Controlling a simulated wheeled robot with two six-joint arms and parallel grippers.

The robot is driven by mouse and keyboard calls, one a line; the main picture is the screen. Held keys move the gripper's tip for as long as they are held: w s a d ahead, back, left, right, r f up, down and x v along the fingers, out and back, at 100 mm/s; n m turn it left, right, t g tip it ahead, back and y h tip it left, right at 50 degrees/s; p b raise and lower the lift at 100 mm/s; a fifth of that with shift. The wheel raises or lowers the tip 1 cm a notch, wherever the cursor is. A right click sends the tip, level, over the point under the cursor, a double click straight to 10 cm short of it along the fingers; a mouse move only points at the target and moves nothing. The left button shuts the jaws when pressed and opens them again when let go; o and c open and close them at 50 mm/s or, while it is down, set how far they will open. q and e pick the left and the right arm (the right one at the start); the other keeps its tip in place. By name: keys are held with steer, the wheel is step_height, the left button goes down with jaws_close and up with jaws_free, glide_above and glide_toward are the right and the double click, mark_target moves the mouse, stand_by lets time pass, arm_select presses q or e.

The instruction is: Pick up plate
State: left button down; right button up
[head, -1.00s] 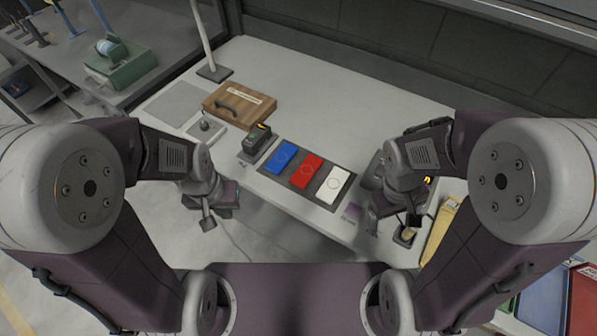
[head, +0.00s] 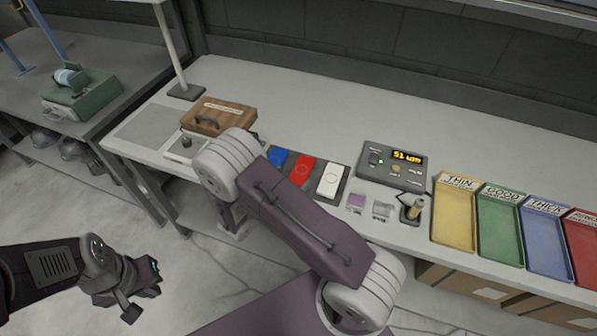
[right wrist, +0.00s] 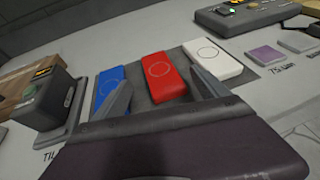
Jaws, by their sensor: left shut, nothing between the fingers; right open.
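Three flat plates, blue (head: 278,158), red (head: 301,170) and white (head: 330,181), lie side by side on a dark grey mat (head: 318,192) on the bench. Each bears a ring mark in the right wrist view, blue (right wrist: 109,84), red (right wrist: 161,77), white (right wrist: 210,60). My right gripper (right wrist: 163,93) is open and empty, its fingers angled toward the plates, one before the blue, one between red and white. Whether they touch is unclear. In the head view my right arm hides it. My left gripper (head: 143,298) is shut and empty over the floor at lower left.
A gauge box with a lit display (head: 393,163) and a purple square (head: 356,202) lie right of the plates. Yellow (head: 453,248), green, blue and red trays line the right. A wooden case (head: 225,118) is at left. A dark device (right wrist: 48,104) stands left of the mat.

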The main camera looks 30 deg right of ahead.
mark_target(302, 170)
steer(key=x, duration=0.6)
steer(key=shift+w+a+p, duration=0.1)
steer(key=shift+p, duration=0.25)
steer(key=c, duration=1.7)
